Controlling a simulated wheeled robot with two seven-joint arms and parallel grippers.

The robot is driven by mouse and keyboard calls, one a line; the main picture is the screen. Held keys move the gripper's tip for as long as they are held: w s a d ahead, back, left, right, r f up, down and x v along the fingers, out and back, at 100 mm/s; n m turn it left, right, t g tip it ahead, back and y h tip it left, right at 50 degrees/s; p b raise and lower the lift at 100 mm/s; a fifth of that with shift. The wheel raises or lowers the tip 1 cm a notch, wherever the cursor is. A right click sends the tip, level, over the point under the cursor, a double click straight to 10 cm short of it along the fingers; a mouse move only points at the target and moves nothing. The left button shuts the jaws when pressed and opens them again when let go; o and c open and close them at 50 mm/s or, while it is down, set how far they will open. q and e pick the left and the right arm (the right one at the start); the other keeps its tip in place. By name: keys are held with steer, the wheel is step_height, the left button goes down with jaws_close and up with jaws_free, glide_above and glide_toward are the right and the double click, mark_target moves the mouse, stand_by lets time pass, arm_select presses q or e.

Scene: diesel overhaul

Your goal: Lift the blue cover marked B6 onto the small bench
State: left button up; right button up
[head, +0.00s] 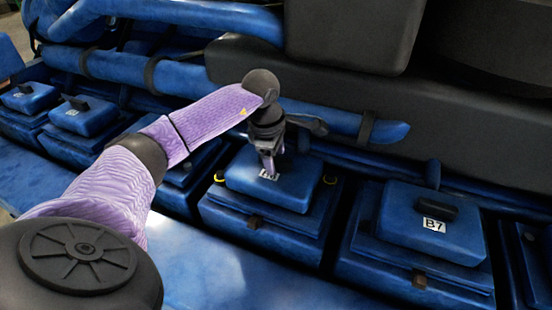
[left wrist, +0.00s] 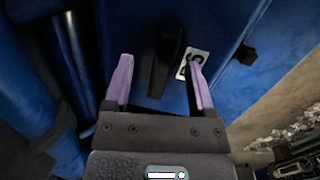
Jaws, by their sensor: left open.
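The blue cover (head: 300,182) sits flat on its blue block in the middle of the head view. Its white label (head: 269,174) is partly hidden by my gripper and not fully readable. My left gripper (head: 268,158) is above this cover, pointing down. In the left wrist view, its two purple fingers (left wrist: 160,68) are open, with the cover's black handle (left wrist: 166,58) between and beyond them. The handle is not gripped. The label (left wrist: 190,62) shows beside the right finger, partly covered. I cannot make out the small bench. My right gripper is not in view.
A similar cover marked B7 (head: 430,222) sits to the right, and more covers (head: 83,116) stand in the row at left. Blue pipes (head: 170,80) and a dark engine body (head: 470,140) rise behind. A flat blue surface (head: 215,270) in front is clear.

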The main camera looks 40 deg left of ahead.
arm_select(q)
steer(key=shift+s, duration=0.15)
jaws_close()
stand_by(0.4)
step_height(320, 180, up, 15)
steer(key=p, duration=0.4)
stand_by(0.6)
